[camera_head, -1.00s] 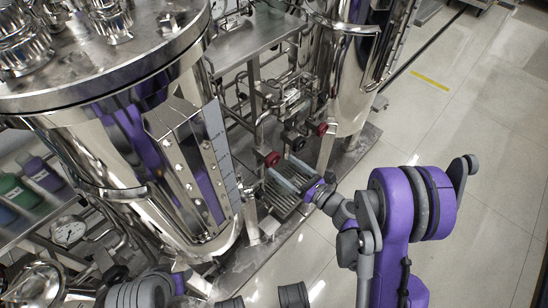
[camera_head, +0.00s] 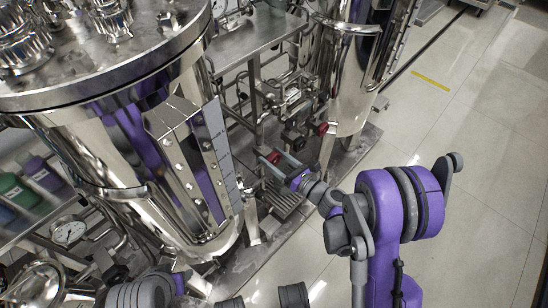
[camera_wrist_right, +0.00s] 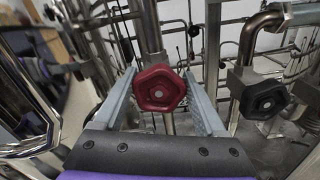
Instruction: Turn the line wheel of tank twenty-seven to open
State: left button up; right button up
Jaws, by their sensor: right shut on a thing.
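The red line wheel (camera_head: 273,157) sits low on the piping between the two tanks, and it shows centrally in the right wrist view (camera_wrist_right: 158,90). My right gripper (camera_head: 281,161) reaches it from the front right and is shut on it. Its two grey fingers stand on either side of the wheel in the right wrist view (camera_wrist_right: 160,98). In the head view the fingers partly hide the wheel. The large steel tank (camera_head: 100,130) fills the left side; another tank (camera_head: 345,75) stands behind. I cannot read a tank number. My left gripper does not show.
A second red wheel (camera_head: 321,128) sits farther back on the piping. A black wheel (camera_wrist_right: 265,97) is close to the right of the fingers. Pipes and a frame crowd behind. The tiled floor (camera_head: 470,150) at the right is clear.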

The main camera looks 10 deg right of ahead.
jog(key=c, duration=0.4)
jog(key=shift+n, duration=0.3)
jog(key=n, duration=0.2)
jog(key=n+b, duration=0.1)
jog(key=n, duration=0.2)
jog(key=shift+s+a+n, duration=0.15)
jog(key=shift+a+n, duration=0.05)
jog(key=shift+n, duration=0.1)
jog(key=n+b, duration=0.1)
jog(key=n, duration=0.4)
jog(key=shift+s+a+f, duration=0.1)
jog(key=n+b, duration=0.1)
jog(key=n, duration=0.4)
jog(key=shift+a+f, duration=0.1)
jog(key=o, duration=1.3)
